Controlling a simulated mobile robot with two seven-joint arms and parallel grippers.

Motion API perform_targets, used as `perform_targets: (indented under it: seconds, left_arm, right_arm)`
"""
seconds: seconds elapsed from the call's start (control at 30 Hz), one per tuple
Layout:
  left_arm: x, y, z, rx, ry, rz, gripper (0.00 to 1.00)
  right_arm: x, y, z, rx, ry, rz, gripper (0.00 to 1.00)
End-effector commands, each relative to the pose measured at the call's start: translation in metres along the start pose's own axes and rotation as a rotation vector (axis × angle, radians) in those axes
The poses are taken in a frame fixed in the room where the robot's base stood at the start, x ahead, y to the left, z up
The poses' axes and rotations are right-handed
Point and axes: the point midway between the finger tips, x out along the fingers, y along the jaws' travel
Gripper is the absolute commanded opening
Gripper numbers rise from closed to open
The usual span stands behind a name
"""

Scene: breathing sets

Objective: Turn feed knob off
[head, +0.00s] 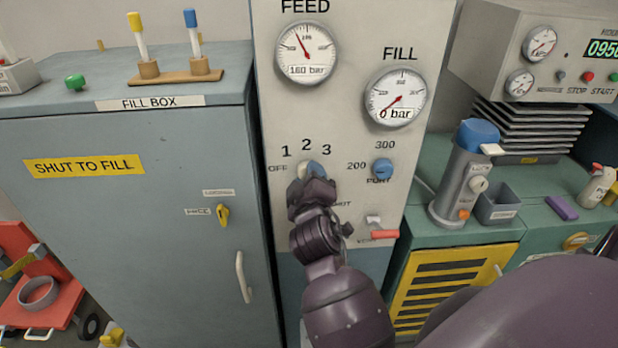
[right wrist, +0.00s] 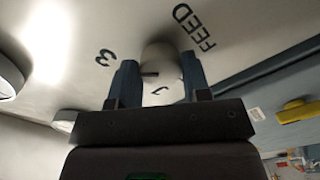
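The feed knob (head: 311,168) is on the pale panel under the FEED gauge (head: 306,55), amid the marks OFF, 1, 2 and 3. My right gripper (head: 312,185) is in front of it and hides most of it. In the right wrist view the pale round knob (right wrist: 161,65) sits between the two fingers of my right gripper (right wrist: 160,80), which appear to touch its sides. The knob's exact setting cannot be told. The FEED gauge reads 160 bar. My left gripper is not in view.
To the right of the feed knob are a blue knob (head: 382,168) marked 200 and 300, and a red lever (head: 385,235) lower down. The FILL gauge (head: 395,95) reads 0 bar. A grey fill box (head: 130,270) with a yellow latch (head: 223,215) stands left.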

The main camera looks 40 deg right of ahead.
Motion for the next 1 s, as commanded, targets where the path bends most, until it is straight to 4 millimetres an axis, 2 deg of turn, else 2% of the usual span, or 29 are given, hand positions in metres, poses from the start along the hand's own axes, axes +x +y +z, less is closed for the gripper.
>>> perform_targets:
  seconds: [0.03, 0.13, 0.37, 0.57, 1.0]
  left_arm:
    - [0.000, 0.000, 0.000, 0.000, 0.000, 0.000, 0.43]
    - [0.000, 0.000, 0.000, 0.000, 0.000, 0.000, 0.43]
    - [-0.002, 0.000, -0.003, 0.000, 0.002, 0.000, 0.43]
    - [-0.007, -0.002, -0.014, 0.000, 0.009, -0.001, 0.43]
    - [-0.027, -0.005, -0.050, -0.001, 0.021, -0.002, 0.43]
  right_arm:
    - [0.000, 0.000, 0.000, 0.000, 0.000, -0.001, 0.34]
    - [0.000, -0.001, 0.000, 0.000, 0.000, -0.001, 0.20]
    - [0.000, 0.000, 0.000, -0.020, 0.000, -0.002, 0.20]
    - [0.000, 0.002, -0.001, -0.102, 0.000, -0.001, 0.20]
    - [0.000, 0.004, -0.002, -0.482, 0.000, -0.002, 0.20]
